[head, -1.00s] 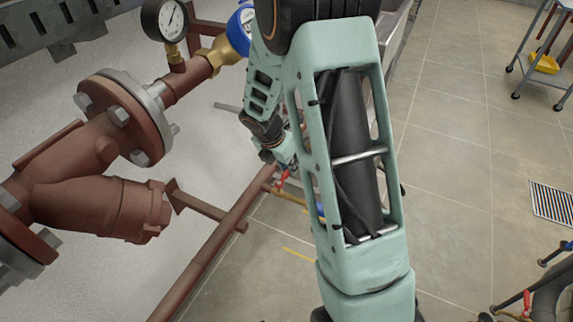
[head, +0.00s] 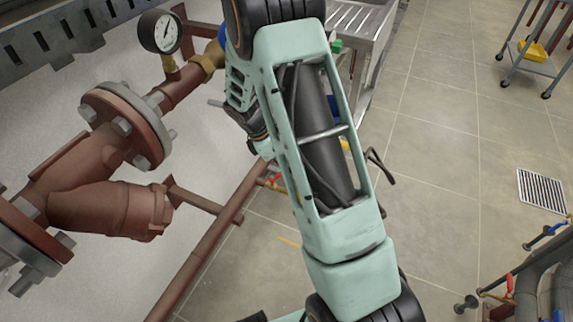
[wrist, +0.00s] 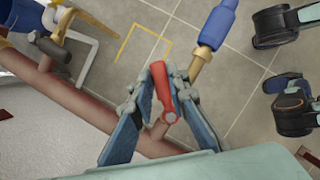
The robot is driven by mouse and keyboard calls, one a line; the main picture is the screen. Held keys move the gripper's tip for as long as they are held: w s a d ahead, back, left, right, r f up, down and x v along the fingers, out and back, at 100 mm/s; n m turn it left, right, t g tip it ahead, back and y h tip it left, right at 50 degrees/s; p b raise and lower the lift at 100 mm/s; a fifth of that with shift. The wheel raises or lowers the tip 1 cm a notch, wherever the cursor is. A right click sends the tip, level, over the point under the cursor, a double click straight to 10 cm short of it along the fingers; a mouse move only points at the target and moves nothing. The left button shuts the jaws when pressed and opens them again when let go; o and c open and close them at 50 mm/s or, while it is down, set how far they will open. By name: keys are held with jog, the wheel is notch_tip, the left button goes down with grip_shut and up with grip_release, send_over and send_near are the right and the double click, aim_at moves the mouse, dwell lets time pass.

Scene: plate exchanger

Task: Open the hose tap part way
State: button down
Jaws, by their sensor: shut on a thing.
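The hose tap's red lever (wrist: 161,88) is between the fingers of my gripper (wrist: 158,76) in the wrist view. The gripper is shut on it, with a finger on each side. The tap sits on a brown-red pipe (wrist: 90,108), which runs diagonally below. A brass fitting (wrist: 203,58) and a blue hose end (wrist: 219,24) lead away to the upper right. In the head view my arm hides the gripper and most of the tap; a small red and yellow bit (head: 273,181) shows beside the arm.
A large flanged pipe (head: 95,200) with a gauge (head: 160,32) is at left in the head view. A steel table (head: 362,22) stands behind my arm. A cart (head: 540,62) and a floor grate (head: 542,191) are at right. Pipes with valves (head: 500,295) fill the lower right. The middle floor is clear.

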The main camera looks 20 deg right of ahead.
dwell(0.3)
jog(key=c, duration=1.8)
grip_release()
jog(key=shift+c, duration=0.2)
